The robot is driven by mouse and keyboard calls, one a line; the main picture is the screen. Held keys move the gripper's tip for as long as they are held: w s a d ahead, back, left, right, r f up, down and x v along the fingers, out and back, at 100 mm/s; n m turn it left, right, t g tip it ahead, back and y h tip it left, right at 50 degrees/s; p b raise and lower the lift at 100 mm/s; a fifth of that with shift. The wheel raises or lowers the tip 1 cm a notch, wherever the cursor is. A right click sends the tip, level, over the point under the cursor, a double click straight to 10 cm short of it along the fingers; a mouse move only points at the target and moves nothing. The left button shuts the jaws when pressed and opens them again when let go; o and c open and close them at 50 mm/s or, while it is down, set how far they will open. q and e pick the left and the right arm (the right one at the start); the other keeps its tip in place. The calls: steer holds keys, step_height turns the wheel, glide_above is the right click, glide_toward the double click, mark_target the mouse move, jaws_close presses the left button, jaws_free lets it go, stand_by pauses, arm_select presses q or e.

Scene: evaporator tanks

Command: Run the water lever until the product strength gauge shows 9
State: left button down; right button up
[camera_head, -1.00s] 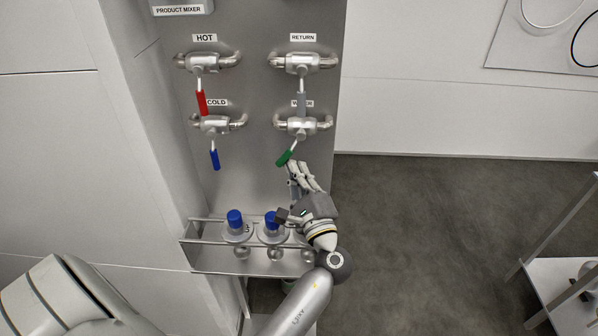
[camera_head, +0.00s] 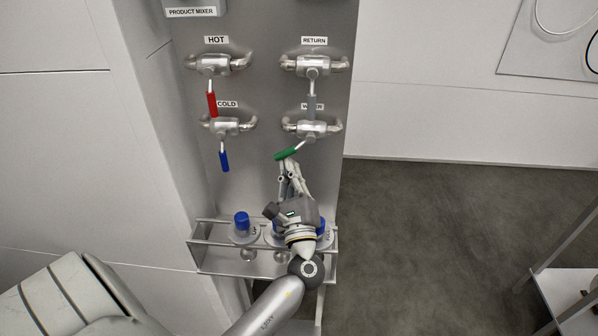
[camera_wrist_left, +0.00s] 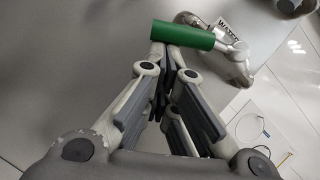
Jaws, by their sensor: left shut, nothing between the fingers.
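The water lever has a green handle (camera_head: 287,154) that points down and to the left from its valve (camera_head: 311,129). Its label is partly covered by the grey return lever (camera_head: 312,105). My left gripper (camera_head: 289,166) is shut and empty, with its fingertips just below the green handle. In the left wrist view the green handle (camera_wrist_left: 183,36) lies across the tips of my left gripper (camera_wrist_left: 166,50); I cannot tell whether they touch. The product strength gauge is not in view. My right gripper is not in view.
The panel also carries a red hot lever (camera_head: 211,104) and a blue cold lever (camera_head: 224,160), left of the water lever. A metal rack (camera_head: 212,262) with blue-capped bottles (camera_head: 242,222) stands below, close to my left arm. Open floor (camera_head: 440,230) lies to the right.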

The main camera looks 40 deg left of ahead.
mark_target(280, 159)
arm_select(q)
steer(key=shift+s+a+r+m+t+h+p, duration=0.2)
steer(key=shift+a+r+m+t+h, duration=0.25)
steer(key=shift+m, duration=0.75)
steer(key=shift+s+a+r+m+t+h+p, duration=0.2)
steer(key=shift+m+t+h, duration=0.3)
steer(key=shift+m, duration=0.7)
steer(key=shift+s+a+r+m+t+h+p, duration=0.1)
steer(key=shift+s+a+r+m+t+h, duration=0.2)
steer(key=shift+m+t, duration=0.65)
steer(key=shift+w+r+m, duration=0.1)
steer(key=shift+m, duration=0.25)
steer(key=shift+f, duration=0.2)
